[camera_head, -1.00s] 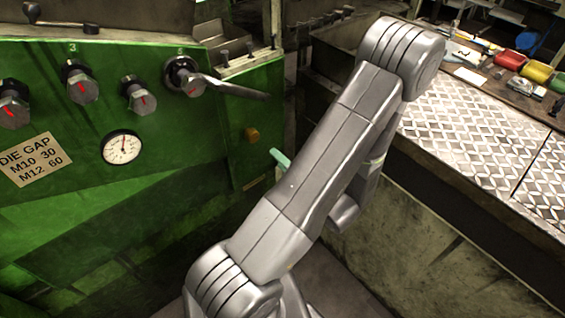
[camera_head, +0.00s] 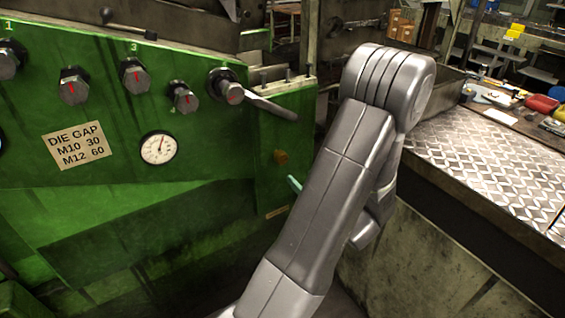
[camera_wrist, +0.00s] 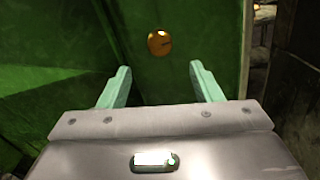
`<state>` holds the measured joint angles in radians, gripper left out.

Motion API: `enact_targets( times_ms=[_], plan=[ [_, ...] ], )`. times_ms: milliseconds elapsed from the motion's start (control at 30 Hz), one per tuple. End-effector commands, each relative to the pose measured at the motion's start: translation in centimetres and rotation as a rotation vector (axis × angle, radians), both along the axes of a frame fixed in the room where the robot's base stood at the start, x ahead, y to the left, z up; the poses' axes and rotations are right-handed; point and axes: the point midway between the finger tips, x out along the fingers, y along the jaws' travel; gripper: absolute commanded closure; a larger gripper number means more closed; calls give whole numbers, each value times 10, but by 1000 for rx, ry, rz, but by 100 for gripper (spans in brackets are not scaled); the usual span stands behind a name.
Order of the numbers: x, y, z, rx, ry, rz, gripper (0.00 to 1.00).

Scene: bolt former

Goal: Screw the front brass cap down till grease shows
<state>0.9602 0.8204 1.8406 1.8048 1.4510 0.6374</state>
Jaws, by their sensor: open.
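The brass cap (camera_head: 281,157) is a small yellow-brown knob on the green side panel of the machine, below the lever in the head view. In the wrist view the brass cap (camera_wrist: 159,43) is round, with a dark mark on its face, just beyond and between the fingertips. My gripper (camera_wrist: 160,82) is open, with two pale green fingers apart and nothing between them. In the head view only one pale green finger (camera_head: 295,184) shows, a little below and right of the cap. My arm hides the rest of the gripper. No grease can be made out.
The green machine panel carries several numbered bolts, a round dial (camera_head: 158,149) and a die gap label (camera_head: 77,145). A grey lever (camera_head: 268,106) juts right above the cap. A diamond-plate bench (camera_head: 480,165) with tools stands at right.

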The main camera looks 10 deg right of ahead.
Motion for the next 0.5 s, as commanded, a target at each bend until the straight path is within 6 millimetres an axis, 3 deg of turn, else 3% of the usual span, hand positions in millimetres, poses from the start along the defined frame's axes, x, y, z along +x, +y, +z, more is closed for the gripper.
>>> enact_targets(
  times_ms=[500],
  plan=[
    [91, 34, 1, 2, 1, 3, 41]
  ],
)
